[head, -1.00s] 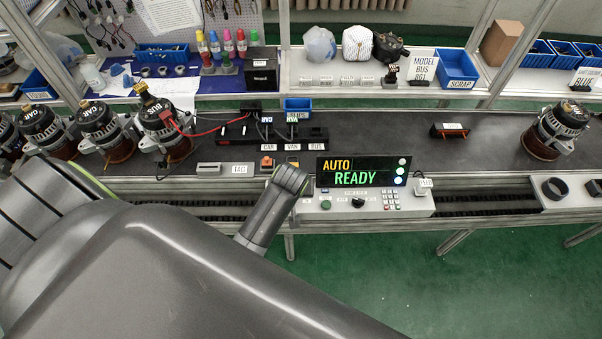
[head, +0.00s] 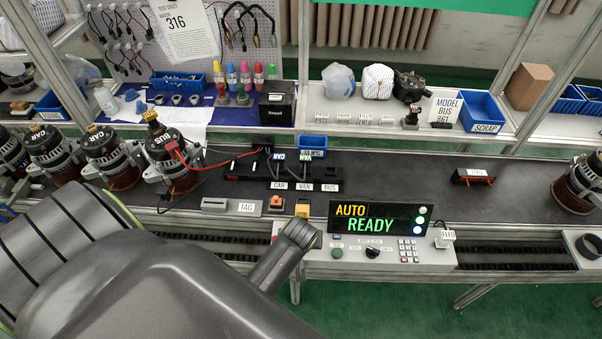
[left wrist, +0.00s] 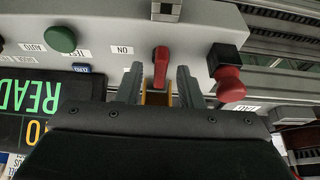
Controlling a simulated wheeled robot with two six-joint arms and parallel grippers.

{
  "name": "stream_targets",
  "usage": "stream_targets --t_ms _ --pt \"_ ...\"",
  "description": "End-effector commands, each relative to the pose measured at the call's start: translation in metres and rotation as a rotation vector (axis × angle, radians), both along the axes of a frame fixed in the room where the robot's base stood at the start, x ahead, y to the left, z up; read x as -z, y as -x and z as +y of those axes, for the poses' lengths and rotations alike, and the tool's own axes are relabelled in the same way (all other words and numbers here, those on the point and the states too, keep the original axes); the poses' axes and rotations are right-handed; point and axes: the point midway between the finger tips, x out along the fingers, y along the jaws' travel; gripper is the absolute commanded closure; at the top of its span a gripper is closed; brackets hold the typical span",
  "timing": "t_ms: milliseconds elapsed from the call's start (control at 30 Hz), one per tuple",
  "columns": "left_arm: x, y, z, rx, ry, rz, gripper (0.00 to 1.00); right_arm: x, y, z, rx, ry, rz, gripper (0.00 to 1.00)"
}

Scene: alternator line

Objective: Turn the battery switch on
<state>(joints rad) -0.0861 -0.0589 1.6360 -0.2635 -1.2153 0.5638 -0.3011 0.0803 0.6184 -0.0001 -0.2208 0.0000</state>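The battery switch shows in the left wrist view as a red lever (left wrist: 161,66) on the pale grey console, with an ON label (left wrist: 122,50) to its left. A yellow part (left wrist: 157,95) lies behind the lever, between my fingers. My left gripper (left wrist: 159,82) is open, with one finger on each side of the lever and visible gaps. In the head view my left gripper (head: 301,233) is over the console's left end and hides the lever. A yellow block (head: 302,208) shows just behind it. My right gripper is not in view.
A red mushroom button (left wrist: 230,84) stands close beside the right finger in the wrist view. A green button (left wrist: 61,39) is to the left. The display (head: 380,218) reads AUTO READY. Alternators (head: 107,158) stand on the line at left.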

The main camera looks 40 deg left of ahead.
Motion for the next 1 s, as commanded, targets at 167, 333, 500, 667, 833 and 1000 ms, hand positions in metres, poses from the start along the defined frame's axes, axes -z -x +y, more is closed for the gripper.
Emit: stream_targets --t_ms 167,333,500,667,833,1000 --pt "0.000 0.000 0.000 0.000 0.000 0.000 0.89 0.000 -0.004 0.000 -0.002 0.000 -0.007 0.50" --pt "0.000 0.000 0.000 0.000 0.000 0.000 1.00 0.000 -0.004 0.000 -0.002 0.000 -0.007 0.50" --pt "-0.001 0.000 0.000 0.007 -0.001 0.000 1.00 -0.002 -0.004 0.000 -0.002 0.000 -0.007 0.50" --pt "-0.002 0.000 0.001 0.047 -0.001 0.002 1.00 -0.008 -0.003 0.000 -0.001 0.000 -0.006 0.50" --pt "-0.004 0.001 0.002 0.139 -0.002 0.001 1.00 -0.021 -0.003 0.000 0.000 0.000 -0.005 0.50" --pt "-0.004 0.001 0.003 0.279 -0.002 0.002 1.00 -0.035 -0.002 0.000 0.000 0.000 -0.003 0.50"
